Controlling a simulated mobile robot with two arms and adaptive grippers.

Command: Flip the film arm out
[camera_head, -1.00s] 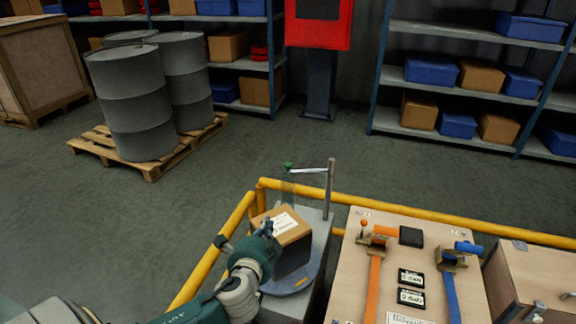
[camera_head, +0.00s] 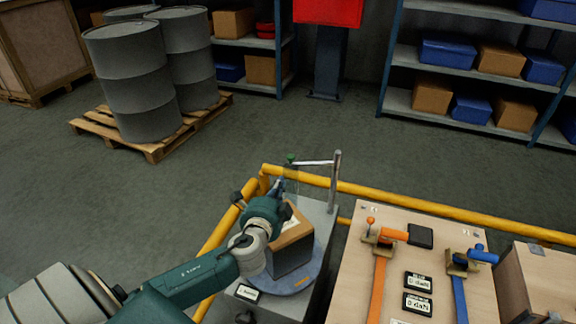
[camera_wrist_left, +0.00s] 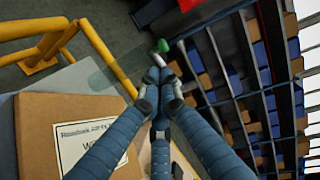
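The film arm (camera_head: 313,162) is a thin pale bar that reaches left from an upright metal post (camera_head: 335,185). It ends in a green knob (camera_head: 290,158), which also shows in the wrist view (camera_wrist_left: 162,46). A faint clear film seems to hang below the bar. My left gripper (camera_head: 279,184) is just below and left of the knob in the head view. In the wrist view its blue fingers (camera_wrist_left: 159,78) converge with their tips close together, seemingly empty. The knob lies just beyond the tips, apparently apart from them. My right gripper is in neither current view.
A labelled cardboard box (camera_head: 292,240) stands on a round turntable (camera_head: 312,277) beside my left gripper. Yellow rails (camera_head: 430,209) run behind and left. A wooden panel (camera_head: 345,295) with orange and blue levers is at right. Drums on a pallet (camera_head: 152,152) stand farther back.

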